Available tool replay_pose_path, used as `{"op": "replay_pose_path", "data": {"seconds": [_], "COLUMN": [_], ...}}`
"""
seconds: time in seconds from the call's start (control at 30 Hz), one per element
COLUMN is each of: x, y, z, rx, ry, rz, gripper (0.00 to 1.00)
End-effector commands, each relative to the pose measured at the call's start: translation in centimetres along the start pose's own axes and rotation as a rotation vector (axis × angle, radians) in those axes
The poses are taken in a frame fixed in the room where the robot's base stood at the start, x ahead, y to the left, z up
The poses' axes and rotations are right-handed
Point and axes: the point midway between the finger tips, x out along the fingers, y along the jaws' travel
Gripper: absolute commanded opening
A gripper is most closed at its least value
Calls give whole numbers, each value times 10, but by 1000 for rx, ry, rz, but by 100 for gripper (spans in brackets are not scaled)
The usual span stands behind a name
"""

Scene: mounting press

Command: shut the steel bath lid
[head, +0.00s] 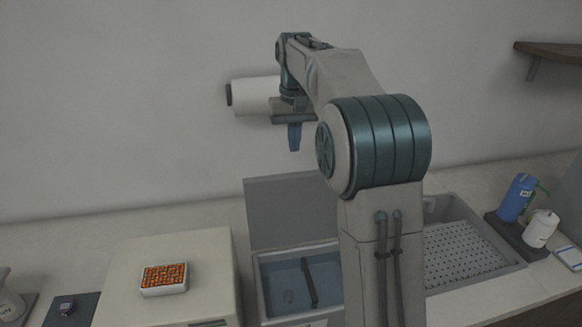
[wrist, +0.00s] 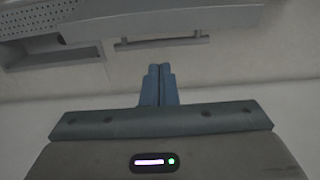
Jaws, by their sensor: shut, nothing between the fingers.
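The steel bath (head: 262,290) stands on the counter with blue-tinted liquid and a dark bar inside. Its grey lid (head: 290,210) stands open, upright along the back edge; my arm hides its right part. My gripper (head: 294,146) is in the air above the lid's top edge, apart from it, fingers pointing down. In the wrist view my gripper's blue fingers (wrist: 159,72) are together and empty. A thin grey bar (wrist: 160,42) lies just beyond them, perhaps the lid's edge or handle; I cannot tell which.
A cream box (head: 205,265) bearing a white tray of orange pieces (head: 163,279) stands left of the bath. A perforated sink (head: 460,250) is to the right, then a blue bottle (head: 516,198) and a white one (head: 541,229). A paper roll (head: 255,93) hangs behind my gripper.

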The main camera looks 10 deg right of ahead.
Motion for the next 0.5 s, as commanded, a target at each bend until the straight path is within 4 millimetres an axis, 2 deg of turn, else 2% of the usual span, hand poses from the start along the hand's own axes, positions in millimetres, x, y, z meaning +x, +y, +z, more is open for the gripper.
{"op": "replay_pose_path", "data": {"seconds": [0.03,0.2,0.33,0.5], "x": [3,7,9,15], "y": [0,0,0,0], "z": [-15,-45,-57,-61], "rx": [0,-1,-2,-2], "ry": [-9,-33,-42,-48], "rz": [1,5,6,7], "gripper": [0,0,0,0]}}
